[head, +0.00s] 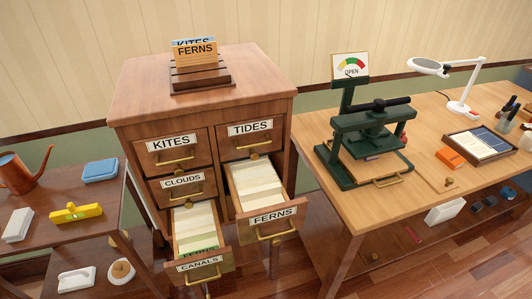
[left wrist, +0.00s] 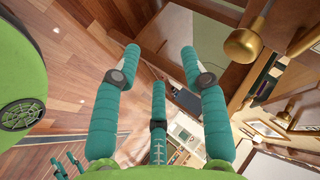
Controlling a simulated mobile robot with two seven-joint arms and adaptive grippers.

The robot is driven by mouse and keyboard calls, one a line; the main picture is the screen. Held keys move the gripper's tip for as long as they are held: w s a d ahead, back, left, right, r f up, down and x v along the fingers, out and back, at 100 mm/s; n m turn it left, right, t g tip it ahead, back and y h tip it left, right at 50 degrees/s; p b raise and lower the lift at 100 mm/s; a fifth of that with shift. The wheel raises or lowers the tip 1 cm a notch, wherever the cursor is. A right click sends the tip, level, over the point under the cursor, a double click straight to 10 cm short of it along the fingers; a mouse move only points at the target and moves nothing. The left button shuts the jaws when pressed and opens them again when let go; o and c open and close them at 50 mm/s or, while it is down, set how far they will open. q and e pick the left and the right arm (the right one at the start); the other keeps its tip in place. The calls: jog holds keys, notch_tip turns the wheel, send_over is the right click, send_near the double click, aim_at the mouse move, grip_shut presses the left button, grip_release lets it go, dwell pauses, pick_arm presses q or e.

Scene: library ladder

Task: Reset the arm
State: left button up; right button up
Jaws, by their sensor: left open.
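My left gripper (left wrist: 159,62) fills the middle of the left wrist view. Its teal fingers are spread apart with nothing between them. A brass knob (left wrist: 243,46) on dark wood is at the upper right of that view, beside the fingers and apart from them. Small teal fingers at the lower left of that view look like my right gripper (left wrist: 68,163); whether it is open or shut does not show. Neither gripper shows in the head view. There the wooden card cabinet (head: 200,108) has its FERNS drawer (head: 272,218) and CANALS drawer (head: 203,265) pulled out, both holding cards.
A card holder (head: 201,80) stands on the cabinet. A green press (head: 363,145) with an OPEN dial (head: 350,66), a white lamp (head: 460,85) and a tray (head: 482,144) are on the right bench. A copper watering can (head: 20,172) and a yellow level (head: 76,212) are at left.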

pick_arm(q)
jog(key=s+a+f+n+g+y, duration=0.1)
jog(key=s+a+f+n+g, duration=0.2)
jog(key=s+f, duration=0.3)
jog(key=s+a+f+n+g+y, duration=0.1)
jog(key=s+a+f+n+g, duration=0.2)
jog(key=s+f, duration=0.4)
jog(key=s+a+f+n+g+y, duration=0.1)
jog(key=s+f+n, duration=0.4)
jog(key=s, duration=0.7)
jog(key=shift+s+a+f+n+g, duration=0.35)
jog(key=shift+a+f+g, duration=0.3)
jog(key=shift+a+g, duration=0.4)
jog(key=shift+a, duration=0.1)
